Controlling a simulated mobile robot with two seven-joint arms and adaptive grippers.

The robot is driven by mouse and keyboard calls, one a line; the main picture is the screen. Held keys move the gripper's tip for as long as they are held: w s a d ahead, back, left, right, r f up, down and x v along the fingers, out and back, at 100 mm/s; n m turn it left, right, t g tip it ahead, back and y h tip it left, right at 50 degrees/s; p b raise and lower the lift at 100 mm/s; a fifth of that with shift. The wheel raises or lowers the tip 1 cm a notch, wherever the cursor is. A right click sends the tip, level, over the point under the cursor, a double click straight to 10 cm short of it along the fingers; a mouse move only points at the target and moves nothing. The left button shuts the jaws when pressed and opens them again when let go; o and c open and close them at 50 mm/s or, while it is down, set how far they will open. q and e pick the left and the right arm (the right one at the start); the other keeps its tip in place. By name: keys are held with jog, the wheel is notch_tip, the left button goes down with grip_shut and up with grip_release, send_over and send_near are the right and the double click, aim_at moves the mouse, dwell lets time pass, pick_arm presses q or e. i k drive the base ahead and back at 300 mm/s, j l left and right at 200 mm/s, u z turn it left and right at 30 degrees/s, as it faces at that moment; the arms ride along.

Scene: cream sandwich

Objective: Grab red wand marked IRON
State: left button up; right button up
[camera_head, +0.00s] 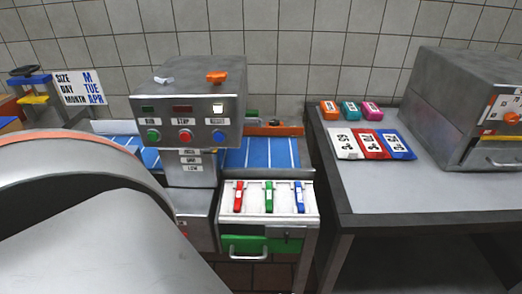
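A red wand (238,197) stands on the left of a white open tray or drawer (282,218) at the front of the machine in the middle. A green wand (269,197) is in the middle of the same tray and a blue wand (300,197) is on the right. They are apart from each other. Small pale marks show on the wands, but I cannot read any word there. Neither gripper shows in the head view. A grey link of my own arm fills the lower left and hides what lies behind it.
A control box (190,105) with buttons rises behind the tray, beside a blue conveyor (262,153). A green drawer front with a handle (245,252) is below the tray. The right table (440,195) holds coloured cards (370,145), small blocks (349,109) and a grey metal box (450,90).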

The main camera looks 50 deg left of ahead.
aim_at(237, 209)
jog(key=i+l+u, duration=0.1)
jog(key=l+u, duration=0.15)
jog(key=u, duration=0.2)
jog(key=i+l+u, duration=0.1)
jog(key=l+u, duration=0.2)
jog(key=u, duration=0.15)
